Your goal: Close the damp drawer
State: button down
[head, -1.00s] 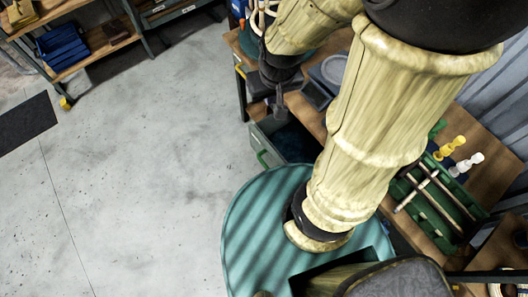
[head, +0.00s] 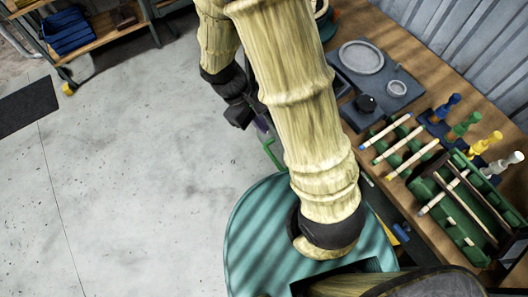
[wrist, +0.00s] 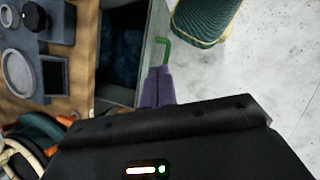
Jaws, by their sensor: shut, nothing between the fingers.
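The damp drawer (wrist: 122,50) stands open below the bench in the wrist view, its inside dark blue. Its pale front edge (wrist: 154,32) carries a green handle (wrist: 166,45). The handle also shows in the head view (head: 272,152), where my arm hides most of the drawer. My gripper (wrist: 157,70) has its purple fingers shut and empty, at the drawer's front edge and close to the handle. I cannot tell whether they touch it. In the head view my gripper (head: 262,128) hangs just above the handle, partly behind my arm.
The wooden bench (head: 425,95) carries a grey plate (head: 362,57), coloured pegs and a green tray (head: 474,205) of rods. Clear concrete floor (head: 140,170) lies left of the drawer. A shelf with a blue bin (head: 68,30) stands at upper left.

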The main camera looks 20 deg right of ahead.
jog(key=w+a+f+n+t+h+b, duration=0.1)
jog(key=a+f+n+t+h+b, duration=0.2)
jog(key=f, duration=0.6)
jog(key=w+a+f+n+t+h+b, duration=0.1)
jog(key=a+f+n+h+b, duration=0.3)
jog(key=f+b, duration=0.4)
jog(key=w+a+f+n+t+h+b, duration=0.1)
jog(key=a+f+n+t+h+b, duration=0.2)
jog(key=f, duration=0.7)
jog(key=n+t+h+b, duration=0.1)
jog(key=n+h+b, duration=0.1)
jog(key=n+b, duration=0.1)
jog(key=shift+w+a+f+n+t+h, duration=0.15)
jog(key=shift+a+f+n+t+h, duration=0.15)
jog(key=shift+n+h, duration=0.1)
jog(key=shift+d, duration=0.1)
jog(key=x, duration=1.4)
jog(key=shift+w+d, duration=0.1)
